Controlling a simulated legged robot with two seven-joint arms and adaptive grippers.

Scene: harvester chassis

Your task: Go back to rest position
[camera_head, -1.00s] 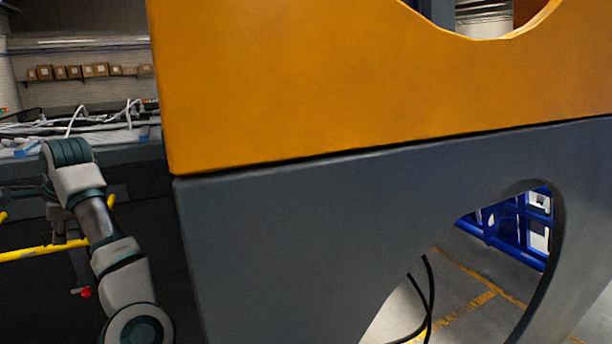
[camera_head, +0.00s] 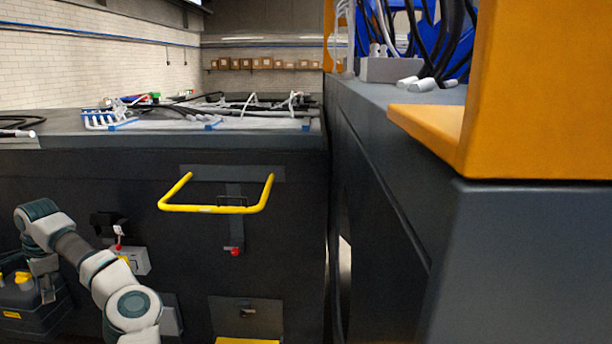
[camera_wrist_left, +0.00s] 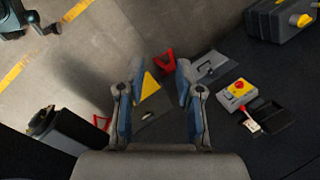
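My left arm enters the head view at the lower left, in front of the dark chassis (camera_head: 290,240). My left gripper (camera_head: 45,284) hangs down at its end, small in that view. In the left wrist view, the two fingers of the left gripper (camera_wrist_left: 158,85) stand apart with nothing between them. My right gripper is not in view.
A yellow handle (camera_head: 218,209) juts from the chassis front. A grey box with a red button (camera_wrist_left: 238,92) and a black case (camera_wrist_left: 285,22) show in the left wrist view. A large orange panel (camera_head: 545,90) over a grey block (camera_head: 530,260) fills the right side.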

